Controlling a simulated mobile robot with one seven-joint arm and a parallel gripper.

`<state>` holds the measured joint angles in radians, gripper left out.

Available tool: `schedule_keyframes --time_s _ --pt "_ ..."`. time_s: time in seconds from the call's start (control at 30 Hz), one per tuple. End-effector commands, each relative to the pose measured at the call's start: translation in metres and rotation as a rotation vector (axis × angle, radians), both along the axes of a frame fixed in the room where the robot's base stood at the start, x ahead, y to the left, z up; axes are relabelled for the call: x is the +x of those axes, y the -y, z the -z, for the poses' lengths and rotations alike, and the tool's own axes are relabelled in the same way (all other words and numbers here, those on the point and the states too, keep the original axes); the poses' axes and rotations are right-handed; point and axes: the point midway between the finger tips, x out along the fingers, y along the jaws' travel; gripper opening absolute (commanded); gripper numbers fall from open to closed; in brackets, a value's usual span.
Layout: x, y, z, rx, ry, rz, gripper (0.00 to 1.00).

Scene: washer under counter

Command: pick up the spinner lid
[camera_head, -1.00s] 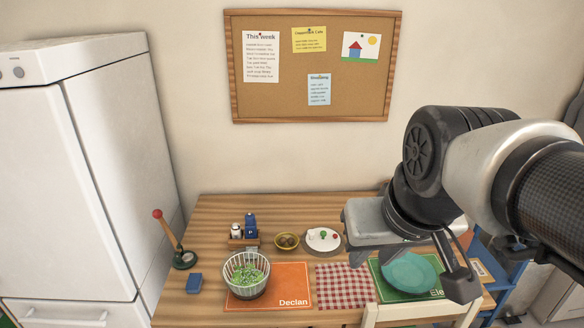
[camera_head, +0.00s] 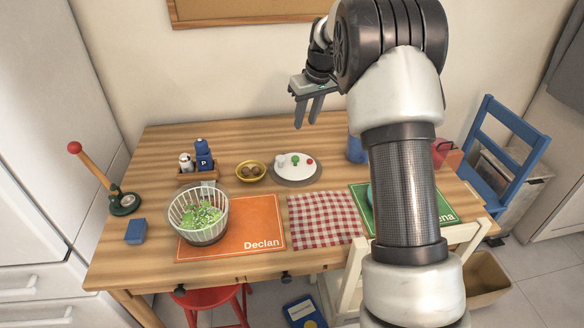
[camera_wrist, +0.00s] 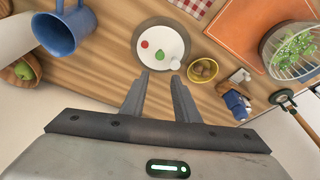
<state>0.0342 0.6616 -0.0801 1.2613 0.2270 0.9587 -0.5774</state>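A round white disc (camera_head: 297,161), which looks like the spinner lid, lies on the table on or within a wider grey-brown round rim. It bears red and green knobs and a pale one, and also shows in the wrist view (camera_wrist: 160,42). The spinner bowl (camera_head: 199,216), a clear ribbed basket with greens in it, stands at the left on the orange mat. My gripper (camera_head: 308,123) is open and empty, above the back of the table beyond the disc. In the wrist view its fingertips (camera_wrist: 161,77) point toward the disc's near edge, apart from it.
A yellow bowl of brown lumps (camera_head: 251,171) sits left of the disc, with a shaker caddy (camera_head: 195,170) beyond it. A blue pitcher (camera_wrist: 66,30) stands on the other side. A checked cloth (camera_head: 322,219) lies in front. The table's back strip is bare.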

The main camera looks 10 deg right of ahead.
Motion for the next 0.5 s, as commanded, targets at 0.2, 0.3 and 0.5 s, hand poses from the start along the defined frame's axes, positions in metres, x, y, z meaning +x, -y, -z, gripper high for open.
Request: schedule_keyframes --time_s 0.2,0.3,0.5 --pt "0.013 -0.001 0.033 -0.001 -0.006 -0.014 0.28" --pt "0.018 -0.004 0.053 -0.002 -0.008 -0.015 0.28" --pt "0.029 -0.009 0.096 -0.002 -0.007 -0.014 0.28"
